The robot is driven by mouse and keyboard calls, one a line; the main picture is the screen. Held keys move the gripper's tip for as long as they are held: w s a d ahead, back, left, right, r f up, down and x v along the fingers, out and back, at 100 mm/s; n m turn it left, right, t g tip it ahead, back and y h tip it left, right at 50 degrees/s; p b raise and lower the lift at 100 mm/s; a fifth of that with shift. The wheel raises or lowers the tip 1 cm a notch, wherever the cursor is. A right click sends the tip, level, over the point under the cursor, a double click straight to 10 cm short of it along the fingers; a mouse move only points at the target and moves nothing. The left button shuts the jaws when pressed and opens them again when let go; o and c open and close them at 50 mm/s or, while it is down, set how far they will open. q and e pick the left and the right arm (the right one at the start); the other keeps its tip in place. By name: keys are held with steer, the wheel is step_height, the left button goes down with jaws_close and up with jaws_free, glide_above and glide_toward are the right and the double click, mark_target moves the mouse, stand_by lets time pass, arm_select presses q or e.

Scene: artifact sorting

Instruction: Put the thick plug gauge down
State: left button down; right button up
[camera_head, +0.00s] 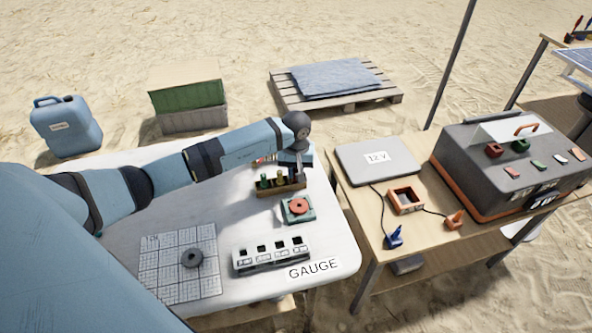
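My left gripper (299,170) points down over the right end of a small brown wooden rack (268,192) on the white table. Upright plug gauges with coloured handles stand in the rack, a green one (264,180) at the left and a yellow-green one (281,179) beside it. The gripper's fingers are small and dark here, and the wrist covers part of them. I cannot tell whether they hold the thick plug gauge, nor which gauge is the thick one. My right gripper is not in view.
Near the rack are a green block with a red ring (298,208), a white slotted holder (271,256), a "GAUGE" label (313,269) and a gridded plate (165,285) bearing a dark ring (192,258). A wooden table (425,255) with a grey case (505,165) stands right.

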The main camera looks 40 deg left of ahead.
arm_select(q)
steer(key=c, duration=1.1)
jaws_free()
steer(key=shift+r+p, duration=0.35)
steer(key=shift+p, duration=0.05)
step_height(320, 180, up, 12)
steer(key=shift+f, duration=0.2)
